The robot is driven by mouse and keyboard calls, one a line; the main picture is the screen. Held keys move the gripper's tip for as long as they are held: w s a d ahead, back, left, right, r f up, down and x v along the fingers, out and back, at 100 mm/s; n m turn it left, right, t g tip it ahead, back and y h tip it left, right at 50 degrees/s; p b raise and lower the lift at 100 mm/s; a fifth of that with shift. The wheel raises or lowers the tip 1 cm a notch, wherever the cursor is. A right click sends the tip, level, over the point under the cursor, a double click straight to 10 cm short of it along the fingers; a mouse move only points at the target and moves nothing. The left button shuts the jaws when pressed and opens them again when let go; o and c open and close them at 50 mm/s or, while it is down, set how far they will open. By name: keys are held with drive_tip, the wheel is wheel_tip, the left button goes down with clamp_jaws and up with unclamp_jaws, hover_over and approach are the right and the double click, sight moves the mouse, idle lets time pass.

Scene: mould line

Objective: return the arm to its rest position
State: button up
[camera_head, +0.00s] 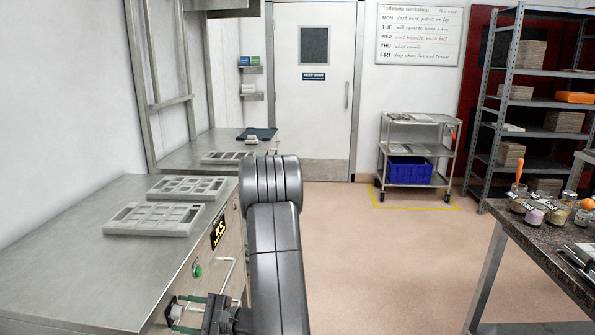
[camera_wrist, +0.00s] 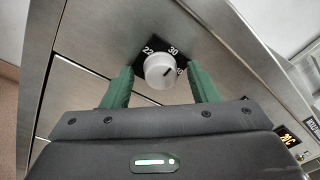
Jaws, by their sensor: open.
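My gripper (camera_head: 190,314) is at the front of the steel cabinet (camera_head: 100,245), low in the head view. In the wrist view its two green fingers (camera_wrist: 160,88) are open, one on each side of a round grey knob (camera_wrist: 157,68). Gaps show between the fingers and the knob. The knob sits on a black dial plate (camera_wrist: 150,48) marked 22, 30 and a third number that is partly hidden. A short dark line on the knob slants towards the upper right. My dark arm stretches forward in the middle of the head view.
Grey moulds (camera_head: 152,219) lie on the cabinet top. A green button (camera_head: 197,271) and lit display (camera_head: 219,230) are on its front. A granite-topped table (camera_head: 540,235) with jars stands at right. The floor (camera_head: 390,260) between is clear. A trolley (camera_head: 414,150) stands behind.

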drive_tip(key=shift+n, duration=1.5)
drive_tip(key=shift+s, duration=0.1)
